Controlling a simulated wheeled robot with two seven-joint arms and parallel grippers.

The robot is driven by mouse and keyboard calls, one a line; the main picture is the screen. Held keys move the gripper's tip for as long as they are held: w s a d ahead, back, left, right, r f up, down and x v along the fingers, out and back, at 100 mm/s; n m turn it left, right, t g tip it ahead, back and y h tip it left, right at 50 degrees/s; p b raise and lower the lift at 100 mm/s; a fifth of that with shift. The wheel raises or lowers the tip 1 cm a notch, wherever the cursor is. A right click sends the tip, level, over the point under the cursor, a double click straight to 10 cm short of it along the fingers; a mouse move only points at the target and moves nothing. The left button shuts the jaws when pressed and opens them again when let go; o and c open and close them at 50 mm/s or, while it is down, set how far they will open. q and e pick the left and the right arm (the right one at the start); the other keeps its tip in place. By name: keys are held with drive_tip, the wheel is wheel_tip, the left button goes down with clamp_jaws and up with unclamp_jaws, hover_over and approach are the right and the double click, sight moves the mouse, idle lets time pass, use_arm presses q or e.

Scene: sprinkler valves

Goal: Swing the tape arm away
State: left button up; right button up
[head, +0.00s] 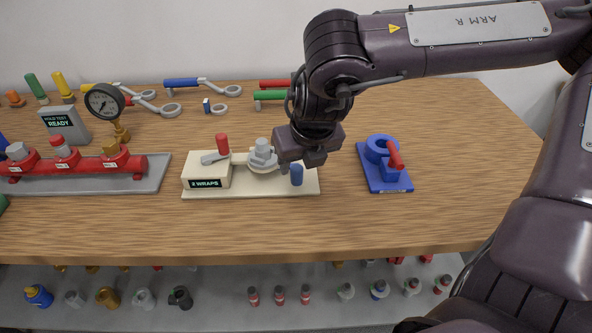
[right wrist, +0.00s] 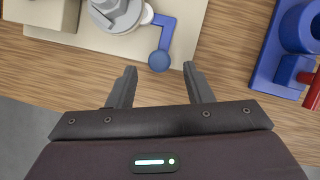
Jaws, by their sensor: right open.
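The tape arm (right wrist: 163,35) is a blue bent arm with a round blue knob (right wrist: 159,62) at its end. In the head view the knob (head: 297,175) stands upright at the right of the cream wrapping station (head: 210,172), whose display reads "2 WRAPS". The arm's other end lies at a grey valve fitting (head: 262,156) on a round holder. My right gripper (right wrist: 160,70) is open, its two fingers on either side of the knob's near edge; contact cannot be told. In the head view my right gripper (head: 310,150) hides part of the tape arm. My left gripper is out of view.
A blue clamp stand with a red handle (head: 384,165) stands to the right. A red manifold (head: 80,168) and gauge (head: 104,101) are at the left. Wrenches (head: 195,84) lie at the back. Bare table (head: 450,200) is free at the right and front.

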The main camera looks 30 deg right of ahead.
sight(298, 168)
drive_tip(key=x, duration=0.4)
drive_tip(key=shift+w+f, duration=0.15)
drive_tip(key=shift+f, duration=0.1)
drive_tip(key=c, duration=1)
